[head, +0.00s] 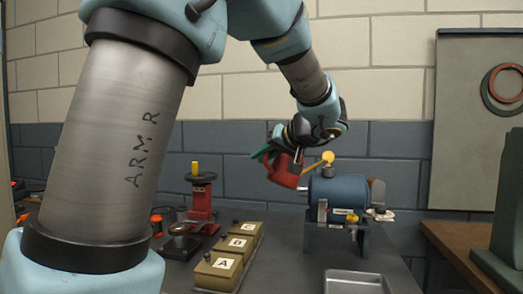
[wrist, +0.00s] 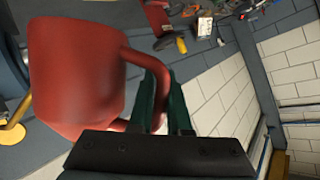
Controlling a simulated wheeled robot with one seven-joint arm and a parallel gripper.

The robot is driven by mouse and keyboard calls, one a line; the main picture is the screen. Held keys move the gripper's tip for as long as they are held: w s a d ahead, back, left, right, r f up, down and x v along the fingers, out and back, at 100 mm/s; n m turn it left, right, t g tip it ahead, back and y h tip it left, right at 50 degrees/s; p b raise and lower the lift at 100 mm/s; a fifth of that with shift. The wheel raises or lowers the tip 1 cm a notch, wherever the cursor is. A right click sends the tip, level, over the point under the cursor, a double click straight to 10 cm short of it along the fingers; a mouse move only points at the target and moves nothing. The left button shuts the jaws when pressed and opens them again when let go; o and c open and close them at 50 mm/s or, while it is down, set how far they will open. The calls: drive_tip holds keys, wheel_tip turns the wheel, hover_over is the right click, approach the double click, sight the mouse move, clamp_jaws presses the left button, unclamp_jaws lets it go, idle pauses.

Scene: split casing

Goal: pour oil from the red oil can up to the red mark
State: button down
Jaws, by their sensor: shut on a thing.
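The red oil can (head: 284,171) is held in the air just left of the blue casing (head: 338,194) in the head view, and it looks tilted. My gripper (head: 270,152) is shut on its handle. In the wrist view the red can body (wrist: 75,75) fills the left side, with its handle between my green fingers (wrist: 160,95). A thin yellow spout-like piece (head: 314,164) runs from the can toward the yellow round piece (head: 328,157) on top of the casing; I cannot tell whether they touch. A pale upright gauge (head: 322,210) is on the casing's front. Its red mark and any oil flow cannot be made out.
Tan boxes lettered A (head: 217,270), B and C stand in a row left of the casing. A red stand (head: 201,200) is behind them. A metal tray (head: 355,284) lies in front of the casing. A wooden bench (head: 460,250) is at right.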

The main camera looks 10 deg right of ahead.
drive_tip(key=shift+r, duration=0.25)
drive_tip(key=shift+s+d, duration=0.1)
idle(0.3)
drive_tip(key=shift+r, duration=0.15)
idle(0.4)
drive_tip(key=shift+d+r+m+y+p, duration=0.15)
drive_tip(key=shift+r+m+p, duration=0.1)
drive_tip(key=shift+r+p, duration=0.4)
drive_tip(key=shift+d+r+m+y+p, duration=0.15)
drive_tip(key=shift+r+m+p, duration=0.1)
drive_tip(key=shift+r+p, duration=0.35)
idle(0.5)
drive_tip(key=shift+w+d+r+p, duration=0.15)
drive_tip(key=shift+w+r+p, duration=0.05)
drive_tip(key=shift+r+p, duration=0.35)
